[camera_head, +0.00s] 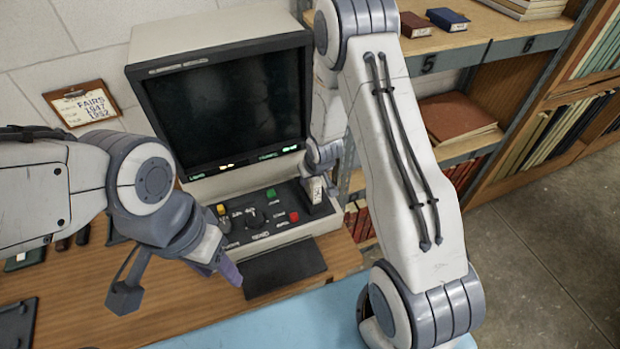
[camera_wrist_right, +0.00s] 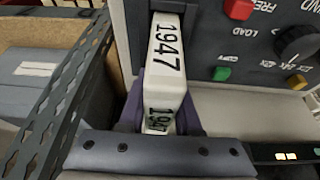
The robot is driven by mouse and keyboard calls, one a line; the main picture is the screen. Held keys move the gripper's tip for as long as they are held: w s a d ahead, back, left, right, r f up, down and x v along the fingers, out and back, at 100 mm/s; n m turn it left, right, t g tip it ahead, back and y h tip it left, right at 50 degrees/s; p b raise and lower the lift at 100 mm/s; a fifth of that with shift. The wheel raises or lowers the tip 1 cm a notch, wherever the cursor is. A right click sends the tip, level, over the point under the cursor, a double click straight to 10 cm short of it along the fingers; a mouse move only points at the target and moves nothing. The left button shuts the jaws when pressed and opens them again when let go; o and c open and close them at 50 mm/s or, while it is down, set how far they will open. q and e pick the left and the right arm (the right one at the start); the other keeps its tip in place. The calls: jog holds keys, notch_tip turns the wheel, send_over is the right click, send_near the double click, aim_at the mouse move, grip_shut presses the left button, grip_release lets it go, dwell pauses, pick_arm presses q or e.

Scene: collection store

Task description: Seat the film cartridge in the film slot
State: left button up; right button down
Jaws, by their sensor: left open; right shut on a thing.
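The film cartridge is white with "1947" on it; in the right wrist view (camera_wrist_right: 165,62) it stretches away from my right gripper (camera_wrist_right: 158,128). My gripper is shut on its near end. Its far end meets the dark film slot (camera_wrist_right: 168,6) at the top of that view; how deep it sits I cannot tell. In the head view the cartridge (camera_head: 316,190) is small, at the right end of the control panel, under my right gripper (camera_head: 322,170). My left gripper (camera_head: 178,284) is open and empty over the wooden desk, left of the reader's front plate.
The film reader (camera_head: 225,110) with its dark screen stands at the back of the desk (camera_head: 90,290). Coloured buttons and knobs sit beside the slot. A clipboard (camera_head: 82,104) reads "FAIRS 1947 1952". Shelving (camera_head: 490,50) with boxes and books stands at the right.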

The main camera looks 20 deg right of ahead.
aim_at(315, 180)
jog(key=shift+f+b, duration=0.35)
jog(key=shift+f, duration=0.15)
jog(key=c, duration=0.9)
grip_release()
jog(key=shift+p+v, duration=3.75)
jog(key=shift+v, duration=1.75)
jog(key=shift+a, duration=0.1)
